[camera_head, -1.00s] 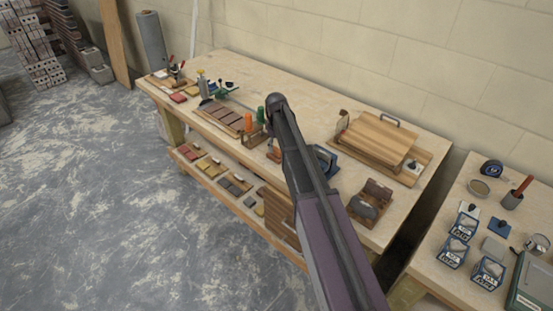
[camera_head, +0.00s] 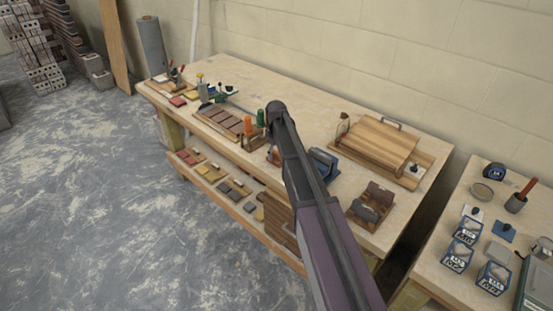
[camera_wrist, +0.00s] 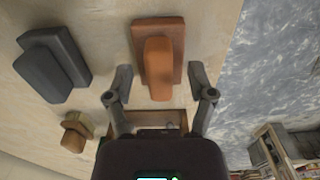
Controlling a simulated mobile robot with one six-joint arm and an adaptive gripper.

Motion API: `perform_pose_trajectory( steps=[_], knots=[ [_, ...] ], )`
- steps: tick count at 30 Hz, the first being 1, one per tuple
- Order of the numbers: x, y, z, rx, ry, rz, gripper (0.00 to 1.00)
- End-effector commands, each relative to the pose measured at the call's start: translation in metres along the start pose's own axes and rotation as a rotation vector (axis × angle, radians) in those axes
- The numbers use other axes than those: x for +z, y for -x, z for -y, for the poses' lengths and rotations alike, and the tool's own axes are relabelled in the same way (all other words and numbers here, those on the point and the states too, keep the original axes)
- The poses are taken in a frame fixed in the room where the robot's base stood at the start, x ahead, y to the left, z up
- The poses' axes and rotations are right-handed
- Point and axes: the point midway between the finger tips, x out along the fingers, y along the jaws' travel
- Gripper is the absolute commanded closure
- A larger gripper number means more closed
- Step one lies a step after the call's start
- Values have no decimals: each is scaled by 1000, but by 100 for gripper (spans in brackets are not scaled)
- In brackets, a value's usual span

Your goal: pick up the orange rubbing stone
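The orange rubbing stone (camera_wrist: 172,34), a flat orange block with a rounded grip on top, lies on the bench near its edge in the wrist view. In the head view an orange-brown piece (camera_head: 273,155) beside my arm looks like it, mostly hidden by the arm. My gripper (camera_wrist: 160,78) is open and empty, with one finger on each side of the near end of the stone's grip. No contact shows; the height gap is hard to tell. In the head view the gripper is hidden behind my arm.
A dark rubbing stone (camera_wrist: 52,62) lies left of the orange one, and a small brown item (camera_wrist: 75,131) lies below it. The floor (camera_wrist: 275,65) drops away on the right. A wooden board (camera_head: 378,142) and a brown holder (camera_head: 371,203) stand farther right on the bench.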

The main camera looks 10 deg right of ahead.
Motion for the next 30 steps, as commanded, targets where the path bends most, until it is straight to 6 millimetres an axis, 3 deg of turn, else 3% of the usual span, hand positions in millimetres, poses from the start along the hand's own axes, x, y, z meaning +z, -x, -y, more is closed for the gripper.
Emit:
perform_pose_trajectory(
  steps=[1, 6, 20, 30],
  knots=[
    [0, 0, 0, 0, 0, 0, 49],
    [0, 0, 0, 0, 0, 0, 100],
    [0, 2, 0, 0, 0, 0, 100],
    [0, 19, 0, 0, -1, 0, 100]
  ],
)
